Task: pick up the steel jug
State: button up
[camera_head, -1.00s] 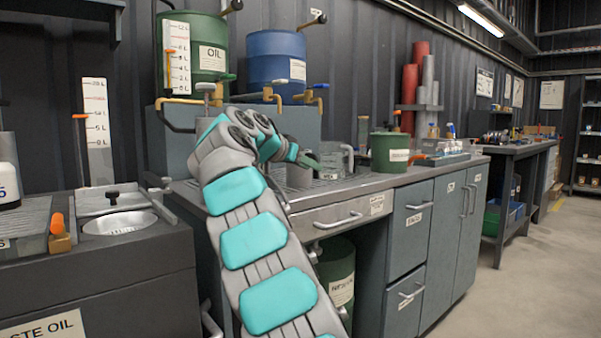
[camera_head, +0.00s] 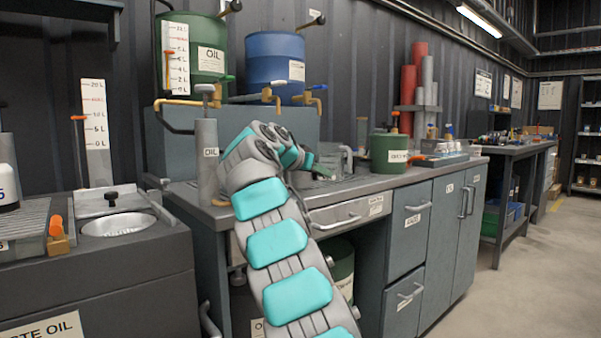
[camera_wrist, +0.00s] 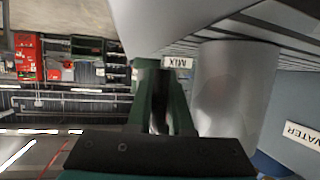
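The steel jug (camera_head: 335,158), a grey cylinder with a handle on its right, stands on the grated counter behind my gripper in the head view. What looks like the same jug shows in the wrist view as a large grey cylinder (camera_wrist: 230,95) close beside my fingers. My gripper (camera_wrist: 155,85) has green fingers with a dark gap between them; they look parted. In the head view my gripper (camera_head: 318,168) is low at the jug's near side, and the arm hides part of that area. I see nothing clearly held. Contact with the jug cannot be told.
A green pot (camera_head: 388,158) stands right of the jug. A tall grey cylinder marked OIL (camera_head: 207,165) stands left of my arm. Blue (camera_head: 277,62) and green (camera_head: 203,50) drums with taps are above the counter. Counter drawers (camera_head: 405,230) lie below.

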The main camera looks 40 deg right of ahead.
grip_shut()
jog(key=shift+r, duration=0.25)
dwell(1.2)
jog(key=shift+w+r+p, duration=0.1)
jog(key=shift+r+p, duration=0.25)
notch_tip(320, 180, up, 9)
jog(key=p, duration=0.7)
